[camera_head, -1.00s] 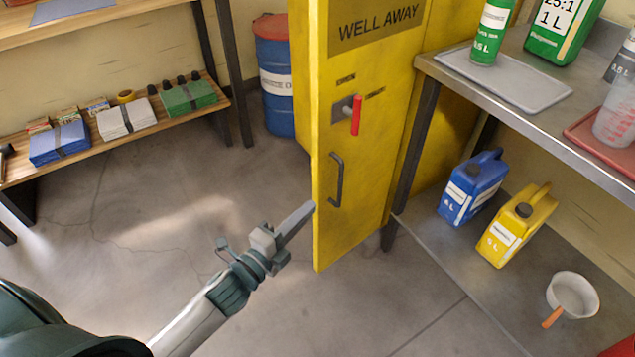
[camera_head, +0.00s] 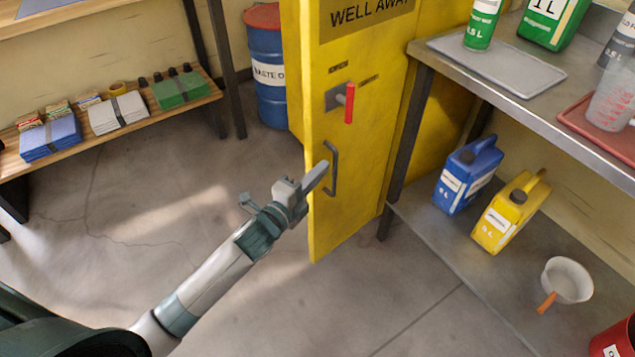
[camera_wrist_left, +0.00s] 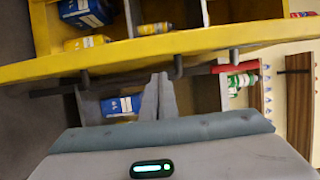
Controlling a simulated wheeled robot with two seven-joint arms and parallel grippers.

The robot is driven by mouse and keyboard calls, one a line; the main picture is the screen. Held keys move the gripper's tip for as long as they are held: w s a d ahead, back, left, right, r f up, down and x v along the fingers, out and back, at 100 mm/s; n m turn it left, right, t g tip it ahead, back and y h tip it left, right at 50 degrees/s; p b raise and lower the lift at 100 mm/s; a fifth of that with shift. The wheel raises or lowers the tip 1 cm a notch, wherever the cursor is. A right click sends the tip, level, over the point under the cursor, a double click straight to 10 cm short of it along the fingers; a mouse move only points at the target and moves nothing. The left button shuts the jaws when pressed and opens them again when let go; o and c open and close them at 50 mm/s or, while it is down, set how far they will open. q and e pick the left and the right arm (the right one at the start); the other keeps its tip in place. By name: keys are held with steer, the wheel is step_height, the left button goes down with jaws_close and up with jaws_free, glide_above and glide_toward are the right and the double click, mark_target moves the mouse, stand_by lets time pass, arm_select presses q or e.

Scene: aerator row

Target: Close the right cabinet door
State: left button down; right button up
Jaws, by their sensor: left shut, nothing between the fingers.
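The yellow right cabinet door (camera_head: 352,190) stands open in the head view, its free edge toward the left. It carries a dark handle (camera_head: 332,168) and a red lever (camera_head: 349,103). In the wrist view the door (camera_wrist_left: 130,56) is a yellow band across the picture, with containers on shelves beyond it. My left gripper (camera_head: 319,174) is shut and empty. Its fingertips overlap the door near the free edge, beside the handle; contact is unclear. The shut fingers also show in the wrist view (camera_wrist_left: 158,97), just below the door band. My right gripper is not in view.
A blue drum (camera_head: 268,75) and wooden bench (camera_head: 160,125) stand behind. The floor between is clear.

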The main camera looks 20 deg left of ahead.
arm_select(q)
steer(key=shift+w+a, duration=0.3)
steer(key=shift+a, duration=0.2)
steer(key=shift+w+a, duration=0.25)
steer(key=shift+a, duration=0.2)
steer(key=shift+a, duration=0.2)
